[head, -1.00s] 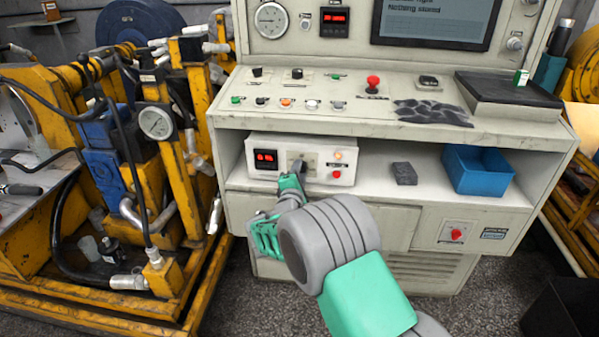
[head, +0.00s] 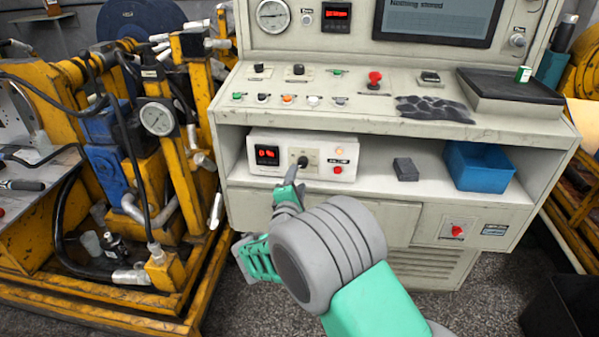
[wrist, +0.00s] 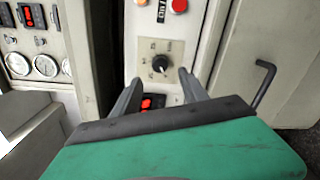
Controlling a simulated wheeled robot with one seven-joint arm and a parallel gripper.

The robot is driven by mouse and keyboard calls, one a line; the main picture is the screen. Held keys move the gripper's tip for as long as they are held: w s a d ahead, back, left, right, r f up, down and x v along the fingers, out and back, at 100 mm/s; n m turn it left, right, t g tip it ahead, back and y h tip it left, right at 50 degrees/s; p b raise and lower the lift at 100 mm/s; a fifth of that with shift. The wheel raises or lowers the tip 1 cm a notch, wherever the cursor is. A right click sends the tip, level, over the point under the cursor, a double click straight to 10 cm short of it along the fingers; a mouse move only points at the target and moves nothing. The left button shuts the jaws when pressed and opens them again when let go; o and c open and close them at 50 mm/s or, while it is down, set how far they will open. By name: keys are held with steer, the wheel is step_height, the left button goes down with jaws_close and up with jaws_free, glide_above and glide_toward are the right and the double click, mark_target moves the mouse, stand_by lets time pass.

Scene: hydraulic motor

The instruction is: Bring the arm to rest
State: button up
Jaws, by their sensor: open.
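My gripper (head: 291,176) is in front of the small white control box (head: 285,167) on the console's shelf. It is open and empty, with a gap between the fingertips in the wrist view (wrist: 157,80). The black rotary knob (head: 302,161) on the box's face shows just beyond the fingertips. In the wrist view the knob (wrist: 160,64) lies ahead of the gap, apart from both fingers. My green and grey arm hides part of the console's lower front.
A dark grey block (head: 405,169) and a blue bin (head: 477,168) stand on the shelf to the right. The worktop (head: 350,105) overhangs the shelf. A yellow machine frame (head: 180,140) stands at the left. The floor in front is partly clear.

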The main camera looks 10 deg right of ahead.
steer(key=shift+s+a, duration=0.15)
steer(key=shift+s, duration=0.2)
